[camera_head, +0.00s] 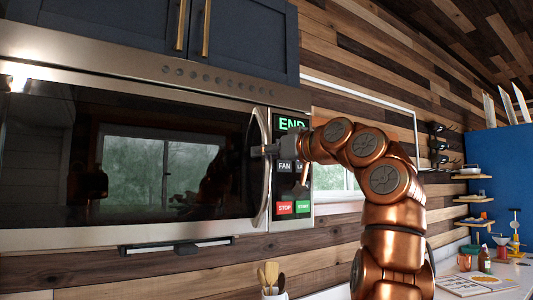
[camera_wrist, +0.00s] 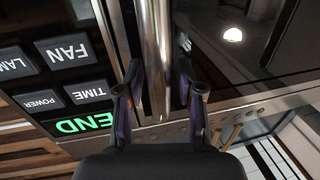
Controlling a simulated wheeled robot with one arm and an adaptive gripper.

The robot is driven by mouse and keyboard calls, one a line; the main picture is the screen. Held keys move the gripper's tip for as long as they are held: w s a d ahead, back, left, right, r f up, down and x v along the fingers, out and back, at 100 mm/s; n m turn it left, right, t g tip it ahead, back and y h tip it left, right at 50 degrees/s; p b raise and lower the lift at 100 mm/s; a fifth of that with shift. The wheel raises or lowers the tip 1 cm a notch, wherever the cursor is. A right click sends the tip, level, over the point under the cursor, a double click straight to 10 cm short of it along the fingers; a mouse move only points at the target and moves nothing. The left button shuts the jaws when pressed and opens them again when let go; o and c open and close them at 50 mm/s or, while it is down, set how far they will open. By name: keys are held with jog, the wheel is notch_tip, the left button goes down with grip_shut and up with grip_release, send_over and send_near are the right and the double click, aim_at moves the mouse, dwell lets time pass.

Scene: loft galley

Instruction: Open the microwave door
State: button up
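The microwave (camera_head: 130,75) is mounted on the wall, with a dark glass door (camera_head: 60,160) that looks closed. Its curved vertical metal handle (camera_head: 264,195) runs along the door's right edge, beside the control panel. In the wrist view, the handle (camera_wrist: 157,40) passes between the two fingers of my gripper (camera_wrist: 162,88). The fingers are apart, one on each side of the bar, with narrow gaps visible. Whether a fingertip touches the bar is hard to tell.
The control panel (camera_head: 291,165) has FAN, STOP and START buttons and a green END display. Dark cabinets (camera_head: 240,40) hang above. A utensil holder (camera_head: 272,293) stands below. A counter with small items and a blue panel (camera_head: 505,165) are at the right.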

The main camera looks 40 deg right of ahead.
grip_shut()
jog(key=shift+s, duration=0.15)
dwell(0.4)
